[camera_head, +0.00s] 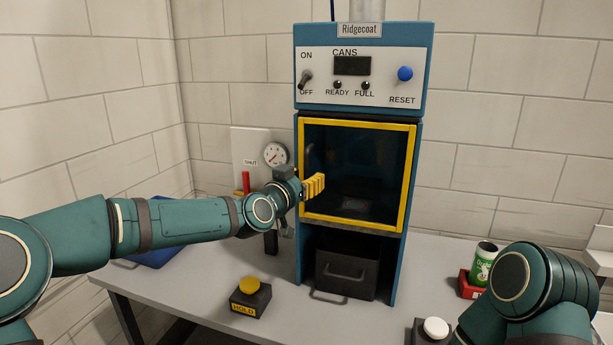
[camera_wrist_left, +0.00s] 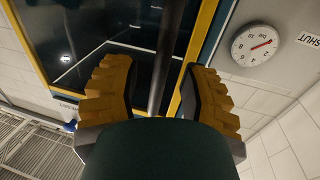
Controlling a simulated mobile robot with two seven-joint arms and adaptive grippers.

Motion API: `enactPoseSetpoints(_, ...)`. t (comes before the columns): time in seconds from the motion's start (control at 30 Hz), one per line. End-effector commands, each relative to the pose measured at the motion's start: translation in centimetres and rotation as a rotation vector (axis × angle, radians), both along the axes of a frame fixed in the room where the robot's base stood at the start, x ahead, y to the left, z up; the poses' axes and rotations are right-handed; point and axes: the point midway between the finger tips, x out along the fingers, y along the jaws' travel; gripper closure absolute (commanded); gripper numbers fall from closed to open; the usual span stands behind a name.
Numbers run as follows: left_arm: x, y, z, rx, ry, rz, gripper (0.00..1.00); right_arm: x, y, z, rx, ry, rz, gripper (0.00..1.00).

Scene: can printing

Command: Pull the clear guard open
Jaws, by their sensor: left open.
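The clear guard (camera_head: 358,150) is a dark see-through pane in a yellow frame on the front of the blue Ridgecoat machine. It looks closed, flush with the cabinet. My left gripper (camera_head: 313,187) is at the left edge of the guard, its yellow fingers in front of the frame. In the left wrist view the two fingers (camera_wrist_left: 157,95) are spread apart. A dark upright bar (camera_wrist_left: 167,55), apparently the guard's handle, runs between them without visible finger contact. The guard pane (camera_wrist_left: 100,35) fills the area behind. My right gripper is out of view; only its arm shows at lower right.
A gauge (camera_head: 276,154) and a red lever (camera_head: 246,182) are on the wall plate left of the machine. A yellow HOLD button (camera_head: 249,286) stands on the table in front. A dark drawer (camera_head: 346,275) sits below the guard. A green can (camera_head: 483,268) stands at right.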

Motion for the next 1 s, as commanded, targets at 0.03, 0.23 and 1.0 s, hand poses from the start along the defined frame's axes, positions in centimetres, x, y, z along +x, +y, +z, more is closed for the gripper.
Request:
enactPoseSetpoints(0.03, 0.36, -0.24, 0.01, -0.001, 0.000, 0.000, 0.57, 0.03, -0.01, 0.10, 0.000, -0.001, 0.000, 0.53)
enactPoseSetpoints(0.23, 0.85, -0.49, 0.01, 0.000, -0.001, 0.000, 0.57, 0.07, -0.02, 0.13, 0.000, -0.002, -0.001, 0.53)
enactPoseSetpoints(1.0, 0.15, -1.07, 0.05, 0.001, 0.000, 0.020, 1.00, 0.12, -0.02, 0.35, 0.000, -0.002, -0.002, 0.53)
